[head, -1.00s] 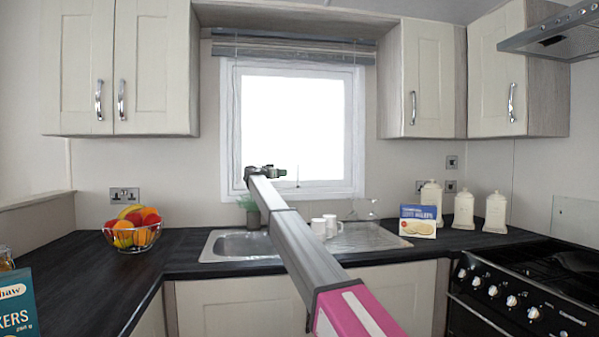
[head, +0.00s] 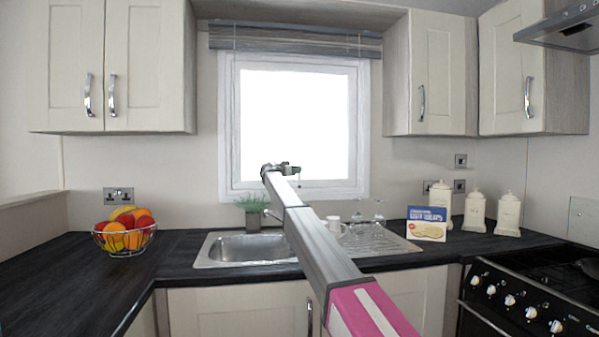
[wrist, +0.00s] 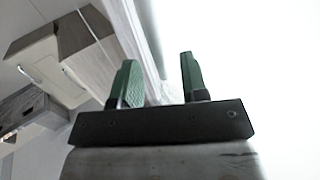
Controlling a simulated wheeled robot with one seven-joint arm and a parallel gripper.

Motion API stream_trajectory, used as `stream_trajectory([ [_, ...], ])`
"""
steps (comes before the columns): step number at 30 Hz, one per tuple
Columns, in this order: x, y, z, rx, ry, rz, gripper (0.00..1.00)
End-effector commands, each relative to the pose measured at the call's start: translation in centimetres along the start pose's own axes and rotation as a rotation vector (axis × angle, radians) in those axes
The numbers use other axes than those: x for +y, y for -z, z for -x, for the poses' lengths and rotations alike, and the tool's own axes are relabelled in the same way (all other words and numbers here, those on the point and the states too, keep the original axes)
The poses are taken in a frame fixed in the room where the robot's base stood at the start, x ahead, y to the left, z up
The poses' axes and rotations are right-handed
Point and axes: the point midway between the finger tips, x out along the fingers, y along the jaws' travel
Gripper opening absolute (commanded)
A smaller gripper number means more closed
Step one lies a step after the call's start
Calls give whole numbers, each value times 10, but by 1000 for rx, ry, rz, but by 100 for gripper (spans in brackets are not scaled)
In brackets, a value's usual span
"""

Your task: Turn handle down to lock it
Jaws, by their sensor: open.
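The white-framed window (head: 228,130) is straight ahead above the sink, its pane glaring white. A small thin part (head: 299,182) shows at the pane's lower edge, just right of my gripper; it may be the handle, but it is too small to tell its position. My gripper (head: 281,169) is stretched out in front of the window's lower part. In the wrist view my gripper (wrist: 160,80) has its two green fingers apart, with nothing clearly held. The pale window frame runs behind and between the fingers. No handle is clear there.
Below the window are the sink (head: 245,249), a plant (head: 254,209), a white mug (head: 333,222) and glasses. A fruit bowl (head: 125,238) stands left; a biscuit box (head: 427,224), canisters (head: 475,212) and the stove (head: 530,295) are right. Wall cupboards (head: 430,80) flank the window.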

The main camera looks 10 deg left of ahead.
Motion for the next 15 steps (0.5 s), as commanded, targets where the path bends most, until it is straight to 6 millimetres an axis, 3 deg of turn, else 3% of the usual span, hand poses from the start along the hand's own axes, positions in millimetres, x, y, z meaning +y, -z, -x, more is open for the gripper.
stream_trajectory([
  [1, -1, 0, -11, 0, -2, 0, 41],
  [6, -1, 0, -30, 0, 0, 0, 41],
  [15, 0, 0, -35, 0, 0, 0, 41],
])
